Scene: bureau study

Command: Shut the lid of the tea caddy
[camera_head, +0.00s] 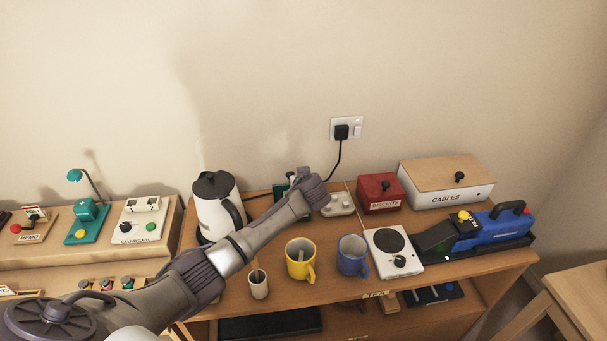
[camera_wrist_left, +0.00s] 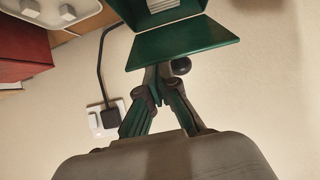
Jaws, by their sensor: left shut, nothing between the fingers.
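The green tea caddy (camera_head: 280,190) stands at the back of the wooden shelf unit, mostly hidden behind my left arm in the head view. In the left wrist view, the caddy (camera_wrist_left: 150,14) is open and pale ridged contents show inside. Its green lid (camera_wrist_left: 185,42) stands raised, with a black knob (camera_wrist_left: 181,66) on its outer face. My left gripper (camera_wrist_left: 157,72) is shut and empty, its fingertips at the lid's edge beside the knob. I cannot tell whether they touch. The left gripper (camera_head: 312,178) covers the caddy's front in the head view. My right gripper is not in view.
A white kettle (camera_head: 216,208) stands left of the caddy. A red biscuit box (camera_head: 380,194) and cables box (camera_head: 440,188) stand right. A beaker (camera_head: 259,288), yellow mug (camera_head: 299,264), blue mug (camera_head: 352,262) and hotplate (camera_head: 385,265) stand in front. A black plug (camera_head: 342,131) is in the wall socket.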

